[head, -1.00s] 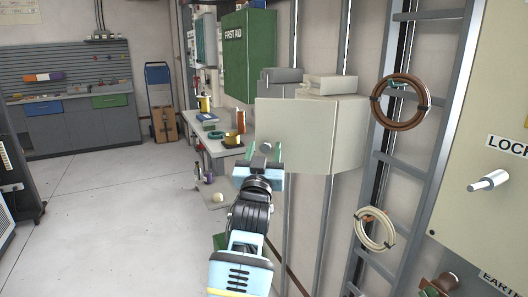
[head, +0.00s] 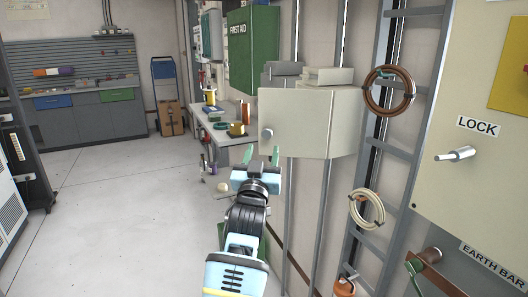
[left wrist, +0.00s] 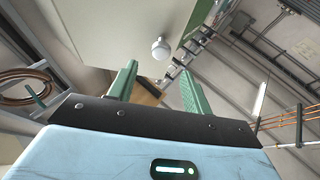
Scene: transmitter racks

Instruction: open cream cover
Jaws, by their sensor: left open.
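The cream cover (head: 295,115) is the front of a cream box on the wall, right of the first aid cabinet. It looks closed. A round grey knob (head: 266,133) sits near its left edge. My left gripper (head: 263,155) is open and empty, just below the knob in the picture, with its two green fingers pointing up. In the left wrist view, the knob (left wrist: 161,47) shows beyond and between the open fingertips (left wrist: 157,75), apart from them. The cover's pale face (left wrist: 105,22) is at the upper left there. My right gripper is not in view.
A grey ladder rack (head: 388,150) with brown (head: 367,92) and cream (head: 353,208) cable coils stands right of the box. A panel with a LOCK handle (head: 457,154) is at far right. A workbench (head: 235,137) stands behind. The floor at left (head: 110,220) is clear.

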